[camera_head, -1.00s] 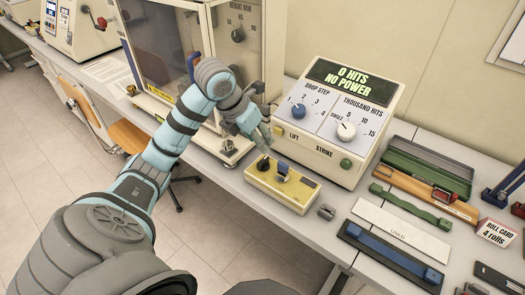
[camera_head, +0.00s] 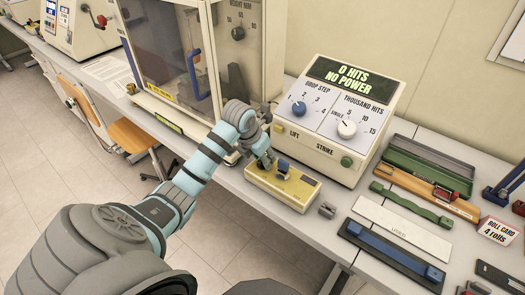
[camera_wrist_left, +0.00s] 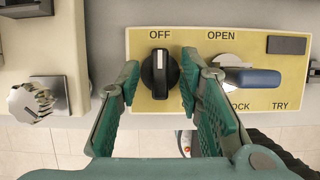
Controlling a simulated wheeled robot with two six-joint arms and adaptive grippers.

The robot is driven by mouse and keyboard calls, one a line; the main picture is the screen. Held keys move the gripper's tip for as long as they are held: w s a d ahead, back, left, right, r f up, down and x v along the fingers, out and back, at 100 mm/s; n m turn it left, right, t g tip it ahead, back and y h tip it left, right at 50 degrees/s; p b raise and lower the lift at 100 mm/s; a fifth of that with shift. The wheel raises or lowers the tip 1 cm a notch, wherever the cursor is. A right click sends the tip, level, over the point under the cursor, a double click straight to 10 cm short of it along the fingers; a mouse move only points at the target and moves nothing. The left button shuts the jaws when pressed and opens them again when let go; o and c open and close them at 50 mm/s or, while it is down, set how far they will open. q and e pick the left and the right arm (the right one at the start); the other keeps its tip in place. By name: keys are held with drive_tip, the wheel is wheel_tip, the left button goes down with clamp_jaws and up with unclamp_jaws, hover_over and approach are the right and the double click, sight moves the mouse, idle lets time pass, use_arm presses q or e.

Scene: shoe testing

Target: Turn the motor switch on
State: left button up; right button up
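A yellow switch box (camera_head: 295,192) sits on the bench in front of the drop tester's control unit. In the left wrist view its plate (camera_wrist_left: 290,103) carries a black rotary knob (camera_wrist_left: 160,75) whose white mark points up at OFF. The plate also has a blue-handled lever (camera_wrist_left: 252,77) near OPEN, LOCK and TRY. My left gripper (camera_wrist_left: 160,66) is open, with one green finger on each side of the black knob and gaps visible. In the head view the left gripper (camera_head: 268,160) is over the box's left end and hides the knob. My right gripper is not in view.
The control unit (camera_head: 345,115) behind the box reads "0 HITS NO POWER". A glass-fronted cabinet (camera_head: 175,60) stands to the left. A small grey block (camera_head: 327,210) lies right of the box.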

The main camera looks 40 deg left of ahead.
use_arm(q)
clamp_jaws()
drive_tip(key=shift+m, duration=0.3)
drive_tip(key=m+b, duration=0.1)
drive_tip(key=m+h+b, duration=0.1)
drive_tip(key=m, duration=0.1)
drive_tip(key=shift+a+f+m+h+b, duration=0.15)
drive_tip(key=shift+m+h+b, duration=0.15)
drive_tip(key=shift+b, duration=0.05)
drive_tip(key=m+h+b, duration=0.1)
drive_tip(key=m, duration=0.1)
drive_tip(key=m+g+b, duration=0.1)
drive_tip(key=m+b, duration=0.1)
drive_tip(key=m, duration=0.1)
drive_tip(key=shift+w+h, duration=0.15)
drive_tip(key=shift+h, duration=0.25)
drive_tip(key=m+g+b, duration=0.1)
drive_tip(key=m, duration=0.2)
drive_tip(key=shift+a+h, duration=0.1)
drive_tip(key=shift+h, duration=0.2)
drive_tip(key=shift+m+g+b, duration=0.35)
drive_tip(key=shift+m+g, duration=0.15)
drive_tip(key=shift+m, duration=0.5)
drive_tip(key=shift+w+r+m+g+h, duration=0.15)
drive_tip(key=shift+m+g, duration=0.25)
drive_tip(key=shift+m, duration=0.5)
drive_tip(key=shift+r+m+g+h, duration=0.15)
drive_tip(key=shift+m+g, duration=0.25)
drive_tip(key=shift+m, duration=0.5)
drive_tip(key=shift+f, duration=0.15)
